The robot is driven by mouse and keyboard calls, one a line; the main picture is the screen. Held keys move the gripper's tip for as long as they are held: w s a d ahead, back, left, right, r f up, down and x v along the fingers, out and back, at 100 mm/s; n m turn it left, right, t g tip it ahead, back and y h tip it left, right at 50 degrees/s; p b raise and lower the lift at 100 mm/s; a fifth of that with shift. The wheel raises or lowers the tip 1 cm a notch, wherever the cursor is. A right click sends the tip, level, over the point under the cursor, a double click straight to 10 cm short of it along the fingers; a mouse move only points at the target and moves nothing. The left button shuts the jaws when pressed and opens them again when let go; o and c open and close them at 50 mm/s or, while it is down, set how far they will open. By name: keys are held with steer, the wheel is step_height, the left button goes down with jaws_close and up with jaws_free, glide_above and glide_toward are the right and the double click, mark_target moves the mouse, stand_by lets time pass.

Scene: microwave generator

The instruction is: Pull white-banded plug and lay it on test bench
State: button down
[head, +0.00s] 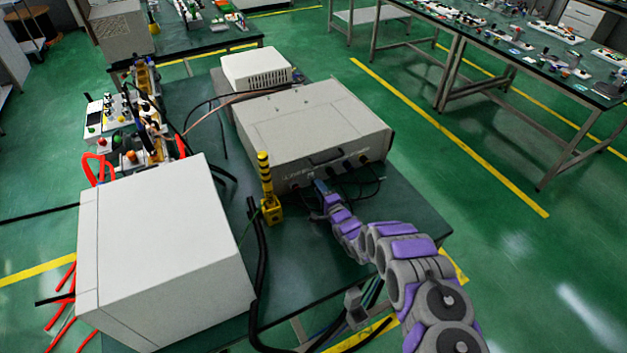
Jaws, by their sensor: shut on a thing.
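My arm reaches in from the lower right, and my gripper (319,190) is at the lower front panel of the large grey generator box (315,130). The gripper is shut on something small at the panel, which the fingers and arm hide. I cannot make out a white band on it, or whether it is in its socket. Dark cables (372,186) hang from the panel just right of the gripper. The test bench (290,265) has a dark green top, with bare surface in front of the generator.
A yellow-and-black striped post (266,185) stands left of my gripper. A large white box (165,250) fills the bench's near left. Thick black cables (257,255) run down between them. A smaller white vented unit (256,68) and control boxes (122,120) stand farther back.

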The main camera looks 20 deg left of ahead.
steer(key=shift+p+v, duration=0.7)
steer(key=shift+v, duration=1)
steer(key=shift+f, duration=0.2)
steer(key=shift+f, duration=0.35)
steer(key=shift+f, duration=0.3)
steer(key=c, duration=0.8)
jaws_free()
steer(key=v, duration=0.8)
steer(key=p+v, duration=0.1)
steer(key=v, duration=0.8)
steer(key=shift+s+d+f, duration=0.1)
steer(key=shift+s+f, duration=0.15)
steer(key=shift+s, duration=0.05)
